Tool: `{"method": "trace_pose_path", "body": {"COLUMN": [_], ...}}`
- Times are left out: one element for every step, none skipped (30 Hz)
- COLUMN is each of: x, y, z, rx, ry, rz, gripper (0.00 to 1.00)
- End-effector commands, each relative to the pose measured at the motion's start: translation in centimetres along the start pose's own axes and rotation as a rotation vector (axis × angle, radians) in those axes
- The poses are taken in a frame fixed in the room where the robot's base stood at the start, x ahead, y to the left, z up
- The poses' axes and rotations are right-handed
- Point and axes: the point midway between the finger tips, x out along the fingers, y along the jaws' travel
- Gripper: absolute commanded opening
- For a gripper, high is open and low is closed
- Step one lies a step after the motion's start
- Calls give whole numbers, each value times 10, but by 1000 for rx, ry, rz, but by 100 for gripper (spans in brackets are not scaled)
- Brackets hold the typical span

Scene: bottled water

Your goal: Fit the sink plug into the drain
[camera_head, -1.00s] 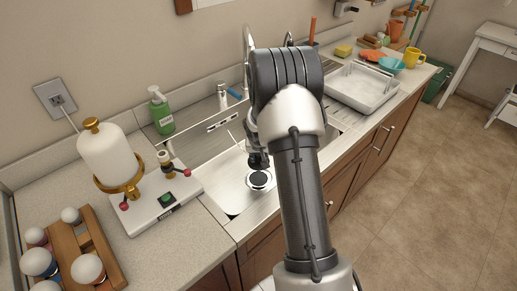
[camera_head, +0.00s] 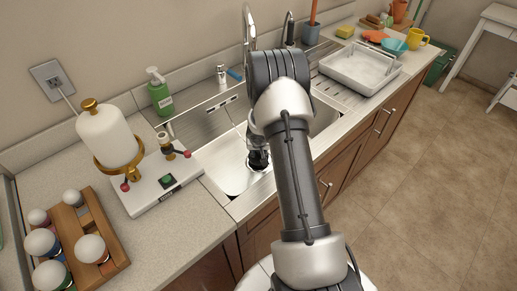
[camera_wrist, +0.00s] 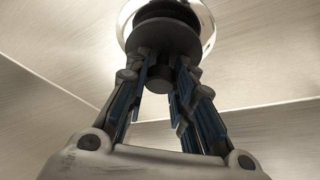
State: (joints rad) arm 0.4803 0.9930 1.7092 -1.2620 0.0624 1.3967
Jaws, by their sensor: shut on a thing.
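The sink plug (camera_wrist: 163,37) is a dark, stepped disc with a short knob, seen in the wrist view. My gripper (camera_wrist: 163,78) has its two fingers on either side of the knob and is shut on the plug. The drain (camera_wrist: 211,27) shows as a bright chrome ring around and beyond the plug. The plug looks over or within the ring, but I cannot tell whether it is seated. In the head view my gripper (camera_head: 258,158) is down in the sink basin (camera_head: 226,170), and it and the arm hide most of the drain.
A faucet (camera_head: 249,35) rises behind the arm. A green soap bottle (camera_head: 160,95) stands behind the basin. A white-and-gold device (camera_head: 108,140) and a wooden rack (camera_head: 75,232) are on the left counter. A white dish tray (camera_head: 360,70) is on the right.

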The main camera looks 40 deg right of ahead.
Motion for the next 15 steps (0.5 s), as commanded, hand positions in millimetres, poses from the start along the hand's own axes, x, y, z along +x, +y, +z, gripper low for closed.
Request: {"method": "trace_pose_path", "body": {"x": [0, 0, 0, 0, 0, 0, 0, 0, 0, 1, 1, 2, 3, 3, 4], "y": [0, 0, 0, 0, 0, 0, 0, 0, 0, 0, 0, 0, 0, 0, 0], "z": [0, 0, 0, 0, 0, 0, 0, 0, 0, 0, 1, 1, 2, 2, 2], "rx": [0, 0, 0, 0, 0, 0, 0, 0, 0, 0, 0, -1, 0, -1, -1], "ry": [0, 0, 0, 0, 0, 0, 0, 0, 0, 0, 0, -1, -1, -1, -1], "rz": [0, 0, 0, 0, 0, 0, 0, 0, 0, 0, 0, 0, 0, 0, 0], "gripper": [0, 0, 0, 0, 0, 0, 0, 0, 0, 0, 0, 0, 0, 0, 0]}}
